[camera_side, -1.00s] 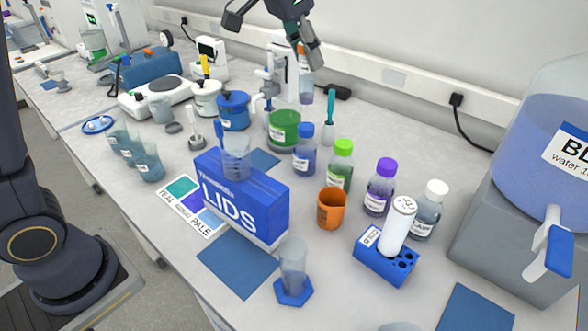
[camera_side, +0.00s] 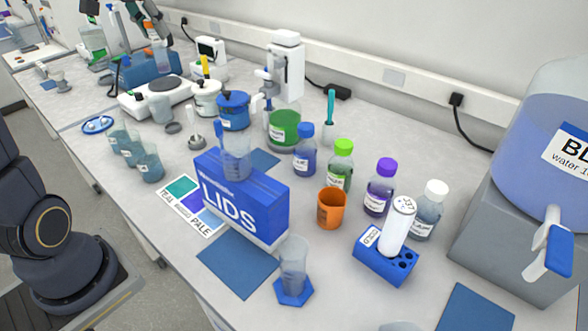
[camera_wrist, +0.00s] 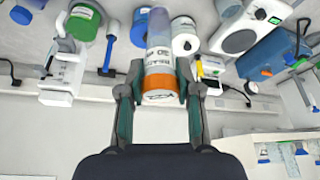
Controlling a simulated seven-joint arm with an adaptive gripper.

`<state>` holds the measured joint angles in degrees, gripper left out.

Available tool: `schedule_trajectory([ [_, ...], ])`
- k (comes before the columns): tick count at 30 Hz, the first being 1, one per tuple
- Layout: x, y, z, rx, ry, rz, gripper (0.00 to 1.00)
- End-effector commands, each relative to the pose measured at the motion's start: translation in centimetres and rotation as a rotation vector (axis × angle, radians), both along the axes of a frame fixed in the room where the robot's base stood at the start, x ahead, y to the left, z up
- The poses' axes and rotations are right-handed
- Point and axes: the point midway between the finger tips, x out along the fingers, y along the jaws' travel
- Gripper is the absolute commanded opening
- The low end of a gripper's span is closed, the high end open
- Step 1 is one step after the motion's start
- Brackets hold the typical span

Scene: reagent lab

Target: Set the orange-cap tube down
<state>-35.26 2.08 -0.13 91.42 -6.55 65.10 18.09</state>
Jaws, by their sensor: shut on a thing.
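The orange-cap tube (camera_wrist: 159,60) is held between the two fingers of my gripper (camera_wrist: 160,82) in the wrist view. Its orange cap faces the camera, and its clear bluish body with a white printed label points away. In the side view the tube (camera_side: 163,58) hangs below my gripper (camera_side: 156,38) at the far upper left, in front of or over the blue block-shaped device (camera_side: 140,70). It looks clear of any surface, though its lower end is hard to judge there.
A white hotplate (camera_side: 155,97), a white lidded pot (camera_side: 206,98) and a blue lidded pot (camera_side: 234,112) stand nearby. The blue LIDS box (camera_side: 240,205), orange cup (camera_side: 331,208), several capped bottles and a blue tube rack (camera_side: 385,262) crowd the bench middle and right.

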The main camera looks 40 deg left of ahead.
Motion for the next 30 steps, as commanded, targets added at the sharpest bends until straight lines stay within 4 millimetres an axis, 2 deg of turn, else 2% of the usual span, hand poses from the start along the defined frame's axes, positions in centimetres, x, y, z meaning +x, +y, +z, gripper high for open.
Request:
schedule_trajectory([
  [1,-1.3,1.4,0.0,-0.001,-0.001,0.040,0.19],
  [3,-2.7,2.8,0.0,-0.002,-0.003,0.082,0.19],
  [12,-7.3,6.5,-0.4,-0.005,-0.005,0.206,0.19],
  [25,-7.1,6.2,-9.5,-0.007,-0.002,0.197,0.19],
  [30,-6.3,6.8,-11.5,-0.006,-0.003,0.197,0.19],
])
